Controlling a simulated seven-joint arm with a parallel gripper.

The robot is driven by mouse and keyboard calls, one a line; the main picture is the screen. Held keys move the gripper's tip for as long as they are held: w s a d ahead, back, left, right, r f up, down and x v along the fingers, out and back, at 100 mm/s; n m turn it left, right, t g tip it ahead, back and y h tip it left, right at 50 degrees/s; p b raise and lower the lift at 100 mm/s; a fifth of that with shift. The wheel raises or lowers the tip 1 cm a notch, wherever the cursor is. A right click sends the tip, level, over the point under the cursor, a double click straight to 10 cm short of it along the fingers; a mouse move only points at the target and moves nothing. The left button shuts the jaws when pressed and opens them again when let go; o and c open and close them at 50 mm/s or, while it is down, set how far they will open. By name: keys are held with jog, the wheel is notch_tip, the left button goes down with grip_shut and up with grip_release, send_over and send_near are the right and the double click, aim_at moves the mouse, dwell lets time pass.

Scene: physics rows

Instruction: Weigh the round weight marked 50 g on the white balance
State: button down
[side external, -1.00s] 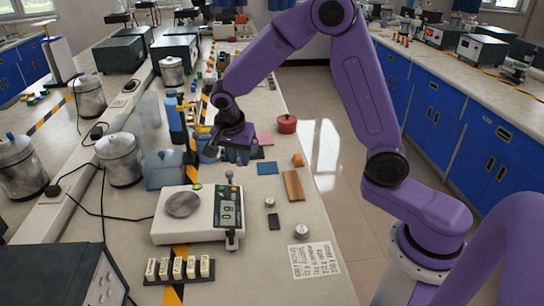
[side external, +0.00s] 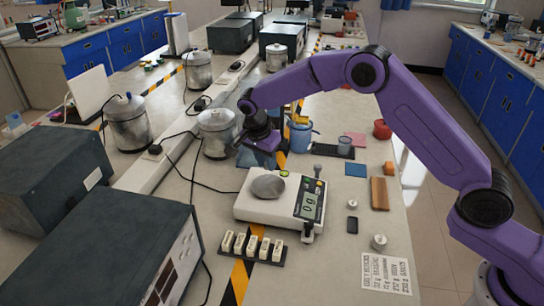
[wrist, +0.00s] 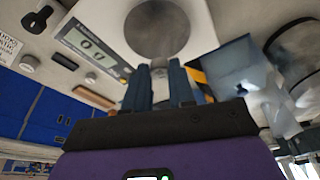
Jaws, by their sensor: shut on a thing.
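The white balance (side external: 272,212) stands mid-bench with a bare round pan (side external: 268,187); its display (side external: 309,206) appears to read 0 g. My gripper (side external: 262,154) is above the bench just behind the balance. In the wrist view its dark blue fingers (wrist: 160,72) are close together, with the pan (wrist: 158,28) beyond their tips. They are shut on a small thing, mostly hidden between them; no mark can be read.
A translucent bluish box (wrist: 235,70) is close beside my gripper. A rack of white blocks (side external: 252,249) is in front. A wooden block (side external: 379,194) and printed sheet (side external: 386,273) lie right.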

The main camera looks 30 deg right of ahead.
aim_at(269, 185)
jog(key=shift+f, duration=2.8)
jog(key=shift+f, duration=0.4)
jog(key=c, duration=0.5)
grip_release()
jog(key=shift+c, duration=0.2)
jog(key=shift+r, duration=0.1)
jog(key=shift+r, duration=3.9)
